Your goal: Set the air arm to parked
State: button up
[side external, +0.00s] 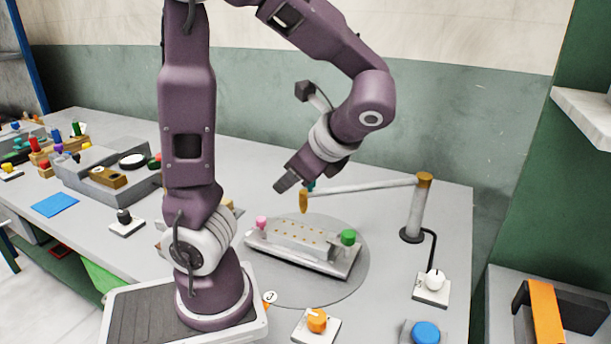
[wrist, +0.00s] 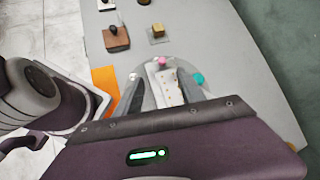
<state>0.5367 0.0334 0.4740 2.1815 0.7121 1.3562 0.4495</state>
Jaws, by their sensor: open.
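The air arm (side external: 360,187) is a thin grey bar on a grey post (side external: 416,210) with a brown cap. It reaches left from the post, and its brown tip (side external: 303,201) hangs above the left-middle part of the perforated foam press plate (side external: 300,240). My gripper (side external: 287,184) is just left of and slightly above the tip, pointing down and left. It looks apart from the air arm. In the wrist view my gripper's fingers (wrist: 162,94) are spread, with the pale dotted plate beyond them. I cannot make out the air arm there.
The plate has a pink knob (side external: 261,222) and a green knob (side external: 348,237) and sits on a round grey disc (side external: 345,280). A white knob (side external: 434,279), an orange knob (side external: 317,320) and a blue button (side external: 426,332) line the front. Other stations (side external: 120,165) stand at left.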

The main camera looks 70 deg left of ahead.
jog(key=w+a+r+m+y, duration=0.3)
jog(key=w+r+m+y, duration=0.4)
jog(key=y, duration=0.2)
notch_tip(320, 180, down, 14)
jog(key=s+a, duration=0.1)
jog(key=a, duration=0.6)
jog(key=shift+s+a, duration=0.2)
grip_shut()
